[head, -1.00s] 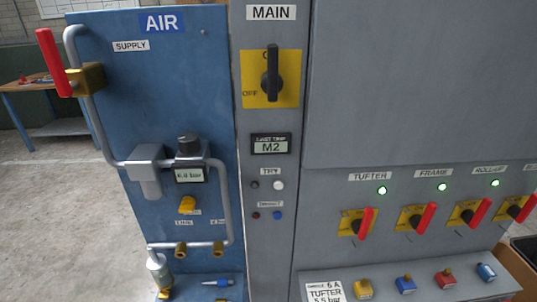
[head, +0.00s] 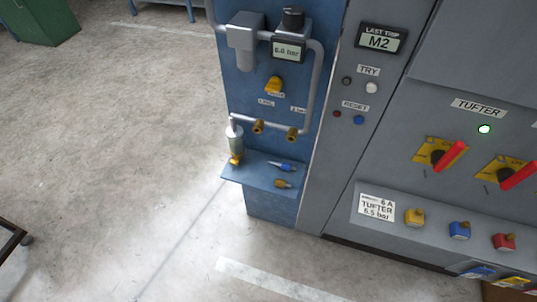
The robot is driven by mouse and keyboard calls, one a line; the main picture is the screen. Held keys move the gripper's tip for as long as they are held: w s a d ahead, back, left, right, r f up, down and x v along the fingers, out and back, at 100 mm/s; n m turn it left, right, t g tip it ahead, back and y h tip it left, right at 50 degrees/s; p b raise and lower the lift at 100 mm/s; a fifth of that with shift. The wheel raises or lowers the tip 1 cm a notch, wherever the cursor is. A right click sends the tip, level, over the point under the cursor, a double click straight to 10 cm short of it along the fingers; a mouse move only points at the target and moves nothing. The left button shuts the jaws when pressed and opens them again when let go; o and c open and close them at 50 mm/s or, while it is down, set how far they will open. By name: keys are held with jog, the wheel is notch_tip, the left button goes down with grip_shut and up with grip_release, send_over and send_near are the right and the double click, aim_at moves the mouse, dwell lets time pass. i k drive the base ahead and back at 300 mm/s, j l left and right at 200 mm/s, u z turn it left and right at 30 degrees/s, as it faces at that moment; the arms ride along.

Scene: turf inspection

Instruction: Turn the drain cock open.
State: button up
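The blue air panel (head: 265,50) is at the upper middle of the head view. A small clear-grey bowl (head: 234,138) hangs at the lower left end of its pipe. A small yellow-orange cock (head: 236,158), which looks like the drain cock, sits at the bottom of the bowl, just above the blue shelf's left end. It is too small to tell whether it is open or closed. A larger yellow handle (head: 274,86) sits higher on the panel under the regulator. My gripper is not in view.
The blue shelf (head: 250,176) holds a blue fitting (head: 281,166) and a brass one (head: 283,183). Two brass outlets (head: 258,126) sit above it. The regulator display (head: 288,50) reads 6.0 bar. The grey cabinet (head: 340,180) stands right.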

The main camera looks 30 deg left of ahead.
aim_at(234, 161)
jog(key=u, duration=1)
jog(key=i+j+u, duration=0.3)
jog(key=i+u, duration=0.1)
jog(key=u, duration=0.2)
